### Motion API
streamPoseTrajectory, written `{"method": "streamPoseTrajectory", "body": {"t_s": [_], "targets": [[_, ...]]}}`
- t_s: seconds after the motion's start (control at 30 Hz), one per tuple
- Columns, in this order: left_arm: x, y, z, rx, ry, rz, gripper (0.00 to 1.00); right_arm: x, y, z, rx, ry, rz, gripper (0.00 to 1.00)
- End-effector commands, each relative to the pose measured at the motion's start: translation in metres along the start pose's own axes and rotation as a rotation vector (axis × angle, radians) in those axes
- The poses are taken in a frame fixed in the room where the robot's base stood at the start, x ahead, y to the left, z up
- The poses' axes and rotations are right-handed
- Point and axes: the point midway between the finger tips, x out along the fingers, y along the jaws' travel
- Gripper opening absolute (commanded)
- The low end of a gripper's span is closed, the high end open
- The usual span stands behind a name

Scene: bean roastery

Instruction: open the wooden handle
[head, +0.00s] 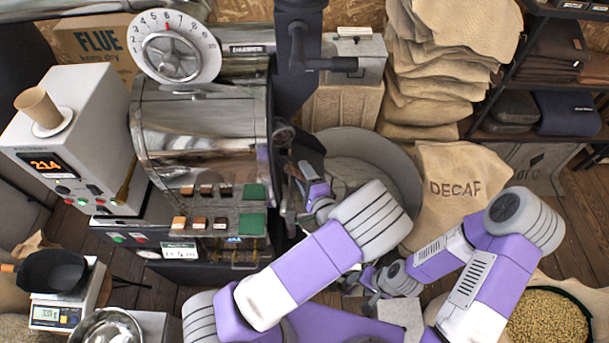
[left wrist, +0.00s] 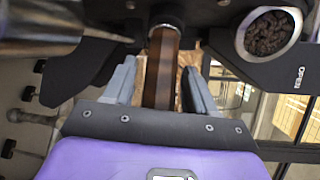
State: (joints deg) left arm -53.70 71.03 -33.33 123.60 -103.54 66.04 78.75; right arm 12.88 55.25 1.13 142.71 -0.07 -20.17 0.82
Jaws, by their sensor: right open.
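In the left wrist view, a brown wooden handle (left wrist: 160,72) points toward my camera from a dark metal collar on the roaster. My left gripper (left wrist: 160,90) has its grey fingers on either side of the handle. Gaps show between the handle and the fingers, so the gripper looks open around it. In the head view my left gripper (head: 302,178) is at the right side of the roaster (head: 200,125), and the handle cannot be made out there. My right gripper (head: 358,280) is open and low, beside the roaster, partly hidden by my left arm.
A round bean window (left wrist: 270,32) with dark beans is beside the handle. A round grey cooling tray (head: 385,160) stands behind my left arm. A DECAF sack (head: 450,185) and a sack of pale beans (head: 548,318) are at right. A scale (head: 60,312) is at left.

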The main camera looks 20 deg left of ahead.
Motion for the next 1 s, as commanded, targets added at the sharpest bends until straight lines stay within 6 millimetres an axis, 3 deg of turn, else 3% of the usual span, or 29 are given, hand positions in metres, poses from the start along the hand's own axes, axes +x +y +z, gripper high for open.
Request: {"method": "streamPoseTrajectory", "body": {"t_s": [0.03, 0.33, 0.57, 1.0], "targets": [[0.000, 0.000, 0.000, 0.000, 0.000, 0.000, 0.47, 0.000, 0.000, 0.000, 0.000, 0.000, 0.000, 0.59], [0.000, 0.000, 0.000, 0.000, 0.000, 0.000, 0.01, 0.000, 0.000, 0.000, 0.000, 0.000, 0.000, 0.59], [-0.004, 0.001, -0.003, -0.002, 0.002, 0.000, 0.00, 0.002, 0.001, 0.000, 0.000, 0.000, 0.000, 0.59], [-0.081, 0.002, -0.055, -0.005, 0.004, -0.002, 0.00, 0.038, 0.014, -0.002, 0.000, 0.000, 0.000, 0.59]]}}
